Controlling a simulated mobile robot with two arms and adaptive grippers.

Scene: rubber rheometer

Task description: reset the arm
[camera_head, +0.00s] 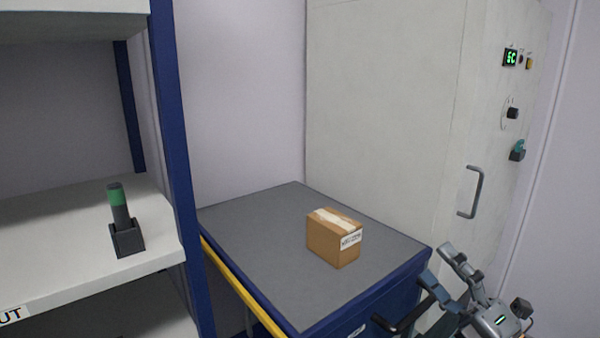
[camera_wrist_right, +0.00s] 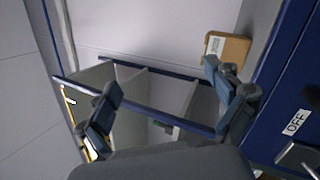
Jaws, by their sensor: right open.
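My right gripper (camera_head: 438,264) is at the lower right in the head view, beside the right corner of the grey-topped blue bench. Its two fingers are apart with nothing between them. In the right wrist view the same gripper (camera_wrist_right: 161,77) shows spread, empty fingers, with the shelving behind them. My left gripper is in neither view.
A taped cardboard box (camera_head: 334,237) sits on the bench (camera_head: 262,232). A tall pale cabinet (camera_head: 390,110) with a handle stands behind it. On the left, a shelf (camera_head: 70,245) bears a green-topped cylinder (camera_head: 118,206) in a dark holder. The bench top around the box is clear.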

